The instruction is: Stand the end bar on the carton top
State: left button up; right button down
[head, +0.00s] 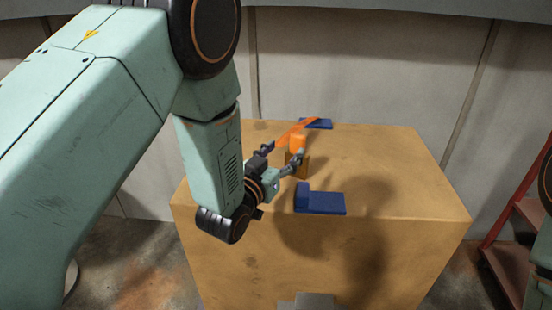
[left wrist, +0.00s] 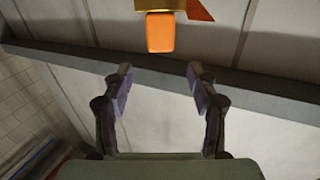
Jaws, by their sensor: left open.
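The carton (head: 390,175) is a large tan box with a flat top. An upright piece, orange above (head: 298,143) and brown below (head: 304,167), stands on its top; I take it for the end bar. A thin orange strip (head: 288,135) slants beside its upper end. My left gripper (head: 284,152) is open and empty, close to the piece on its near left side. In the left wrist view the orange part (left wrist: 160,32) shows beyond and between the open fingertips (left wrist: 160,83), apart from them. My right gripper is out of view.
A blue block (head: 320,202) with a raised end sits near the carton's front edge, and another blue piece (head: 318,123) lies near the back edge. The carton top's right side is clear. A red step frame (head: 515,195) stands at right.

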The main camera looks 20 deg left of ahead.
pick_arm(q)
jog(key=s, duration=0.3)
jog(key=shift+s+a+r, duration=0.1)
jog(key=shift+s+a, duration=0.05)
jog(key=shift+a, duration=0.15)
